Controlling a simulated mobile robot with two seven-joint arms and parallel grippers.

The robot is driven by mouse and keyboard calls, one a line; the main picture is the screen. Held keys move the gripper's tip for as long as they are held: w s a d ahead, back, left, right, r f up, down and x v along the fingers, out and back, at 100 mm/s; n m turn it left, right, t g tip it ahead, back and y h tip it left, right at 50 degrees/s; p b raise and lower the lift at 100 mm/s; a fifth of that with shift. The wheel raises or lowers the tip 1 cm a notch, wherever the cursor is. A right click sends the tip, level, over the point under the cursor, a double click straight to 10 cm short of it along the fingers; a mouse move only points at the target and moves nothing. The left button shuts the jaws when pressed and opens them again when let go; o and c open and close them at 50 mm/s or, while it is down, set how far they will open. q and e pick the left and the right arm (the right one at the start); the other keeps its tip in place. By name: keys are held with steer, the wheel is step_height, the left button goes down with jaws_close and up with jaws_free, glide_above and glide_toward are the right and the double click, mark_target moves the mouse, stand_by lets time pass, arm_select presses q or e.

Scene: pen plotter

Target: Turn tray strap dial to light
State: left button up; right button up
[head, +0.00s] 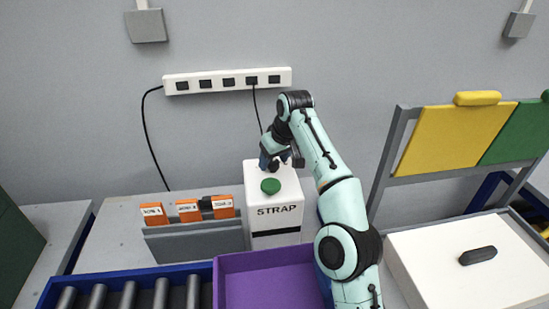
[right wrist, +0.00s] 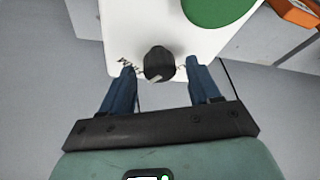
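The white box marked STRAP (head: 273,211) stands on the bench against the wall, with a round green button (head: 270,186) on its top. My right gripper (head: 276,162) is over the back of the box top. In the right wrist view, a small black dial (right wrist: 159,62) with a pale pointer mark sits on the white top (right wrist: 113,30). My blue fingers are open on either side of it, with a gap at each side. Lettering by the dial is partly hidden by the left finger and unreadable. In the head view the gripper hides the dial. My left gripper is out of view.
A grey rack (head: 195,242) with orange labelled cards stands left of the box. A purple tray (head: 265,279) and a roller conveyor (head: 130,296) lie in front. A white lidded case (head: 470,265) is at the right. A power strip (head: 227,80) is on the wall, its cables hanging behind.

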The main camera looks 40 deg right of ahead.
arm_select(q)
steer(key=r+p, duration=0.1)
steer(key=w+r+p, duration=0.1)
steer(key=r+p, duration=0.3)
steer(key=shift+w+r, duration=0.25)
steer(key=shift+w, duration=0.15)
arm_select(e)
steer(key=v, duration=1.3)
steer(key=shift+r, duration=0.2)
